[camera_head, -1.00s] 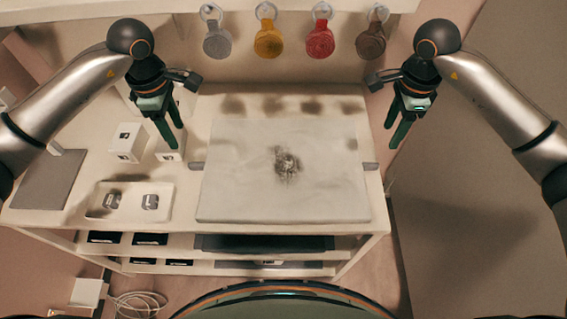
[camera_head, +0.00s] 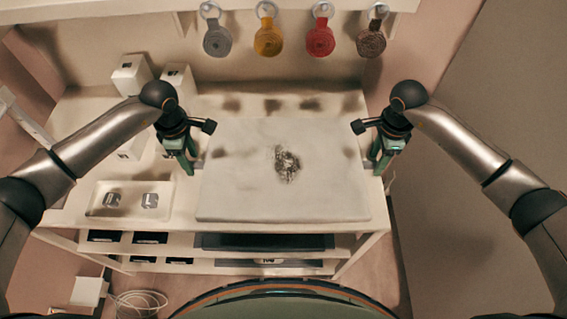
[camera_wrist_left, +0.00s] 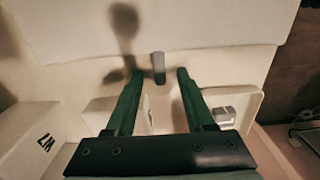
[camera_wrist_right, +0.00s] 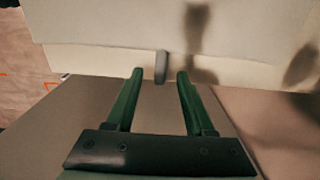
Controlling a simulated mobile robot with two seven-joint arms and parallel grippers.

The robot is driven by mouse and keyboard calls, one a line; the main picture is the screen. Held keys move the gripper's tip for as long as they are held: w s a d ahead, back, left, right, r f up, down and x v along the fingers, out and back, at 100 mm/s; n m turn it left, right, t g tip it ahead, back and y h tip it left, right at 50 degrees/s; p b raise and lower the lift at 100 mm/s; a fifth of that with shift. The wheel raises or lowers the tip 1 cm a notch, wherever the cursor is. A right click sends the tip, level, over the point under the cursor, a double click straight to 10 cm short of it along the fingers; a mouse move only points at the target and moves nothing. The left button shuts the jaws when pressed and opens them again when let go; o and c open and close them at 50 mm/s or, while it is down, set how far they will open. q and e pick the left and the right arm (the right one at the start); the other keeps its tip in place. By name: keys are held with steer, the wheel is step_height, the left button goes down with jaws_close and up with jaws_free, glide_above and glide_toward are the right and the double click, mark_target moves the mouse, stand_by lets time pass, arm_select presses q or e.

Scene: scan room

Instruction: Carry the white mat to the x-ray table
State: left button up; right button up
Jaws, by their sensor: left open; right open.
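The white mat (camera_head: 320,195) lies flat on the counter, with a dark mottled patch near its middle. It has a grey tab at each side edge. My left gripper (camera_head: 189,168) is open above the mat's left edge; in the left wrist view the grey tab (camera_wrist_left: 158,68) shows just beyond and between the open fingers. My right gripper (camera_head: 379,169) is open at the right edge; in the right wrist view the other tab (camera_wrist_right: 161,67) shows between the fingertips. Both grippers are empty. I cannot make out an x-ray table in these views.
A shallow tray (camera_head: 98,208) with two small markers stands left of the mat. White boxes (camera_head: 131,75) stand at the back left. Coloured rolls (camera_head: 267,38) hang on the wall behind. Shelves with dark panels (camera_head: 264,242) are below the counter.

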arm_select(q)
steer(key=shift+f, duration=0.1)
steer(key=shift+c, duration=0.4)
arm_select(e)
steer(key=shift+c, duration=0.4)
arm_select(q)
jaws_close()
arm_select(e)
jaws_close()
stand_by(0.4)
